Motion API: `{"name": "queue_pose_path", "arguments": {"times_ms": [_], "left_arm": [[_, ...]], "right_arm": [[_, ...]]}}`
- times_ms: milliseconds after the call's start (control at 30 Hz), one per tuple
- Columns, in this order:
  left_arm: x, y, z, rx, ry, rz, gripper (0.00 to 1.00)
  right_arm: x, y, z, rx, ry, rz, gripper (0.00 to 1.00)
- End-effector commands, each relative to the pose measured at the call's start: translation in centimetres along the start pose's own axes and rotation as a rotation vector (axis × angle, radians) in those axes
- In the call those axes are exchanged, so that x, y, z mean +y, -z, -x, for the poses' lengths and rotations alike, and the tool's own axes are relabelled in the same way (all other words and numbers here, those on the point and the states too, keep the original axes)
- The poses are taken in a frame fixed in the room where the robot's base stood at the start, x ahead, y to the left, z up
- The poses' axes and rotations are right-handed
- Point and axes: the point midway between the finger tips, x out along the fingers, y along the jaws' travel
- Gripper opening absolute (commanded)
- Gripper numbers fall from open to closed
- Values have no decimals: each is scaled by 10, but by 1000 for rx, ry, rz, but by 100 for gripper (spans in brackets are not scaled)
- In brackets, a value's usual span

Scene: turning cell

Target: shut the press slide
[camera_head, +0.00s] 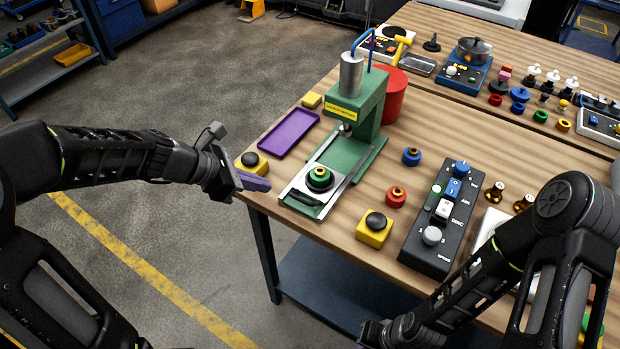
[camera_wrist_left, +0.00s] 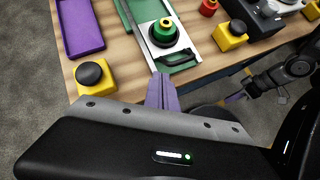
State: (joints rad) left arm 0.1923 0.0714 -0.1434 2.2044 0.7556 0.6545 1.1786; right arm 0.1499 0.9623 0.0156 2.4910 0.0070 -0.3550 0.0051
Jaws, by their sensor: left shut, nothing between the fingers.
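The green press (camera_head: 366,105) stands near the table's left edge with a grey cylinder on top. Its slide (camera_head: 299,186) is out toward the table's front edge, clear of the press head. On the slide sits a green and yellow ring part (camera_head: 320,176) in a dark round seat, with a black handle (camera_head: 305,198) at the front end. In the left wrist view the slide's handle (camera_wrist_left: 176,52) shows just beyond my fingertips. My left gripper (camera_head: 258,183) is shut and empty at the table's left corner, left of the slide. My right gripper (camera_head: 372,335) is low at the bottom edge, partly cut off.
A yellow box with a black button (camera_head: 250,163) stands close by my left gripper, and another (camera_head: 374,228) right of the slide. A purple tray (camera_head: 289,133) lies left of the press.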

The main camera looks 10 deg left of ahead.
Motion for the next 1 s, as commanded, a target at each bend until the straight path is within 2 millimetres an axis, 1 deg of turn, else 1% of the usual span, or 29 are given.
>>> {"name": "queue_pose_path", "arguments": {"times_ms": [33, 133, 433, 567, 667, 767, 1000], "left_arm": [[3, -7, 8, -22, -7, 31, 0], [5, -16, 16, -51, -8, 75, 0], [5, -17, 16, -54, -7, 80, 0], [5, -17, 13, -53, -6, 79, 0], [5, -17, 5, -53, -5, 78, 0], [4, -18, -8, -52, -4, 79, 0], [4, -19, -49, -52, -3, 78, 0]], "right_arm": [[0, 0, 1, -1, 0, 1, 0], [-1, -1, 1, -1, 0, 1, 0], [-1, -1, 1, -2, 1, 1, 0], [-1, -1, 0, -2, 1, 1, 0], [-1, -1, 0, -2, 1, 1, 0], [0, -1, -1, -1, 1, 1, 0], [1, 0, -4, 0, 2, 2, 0]]}}
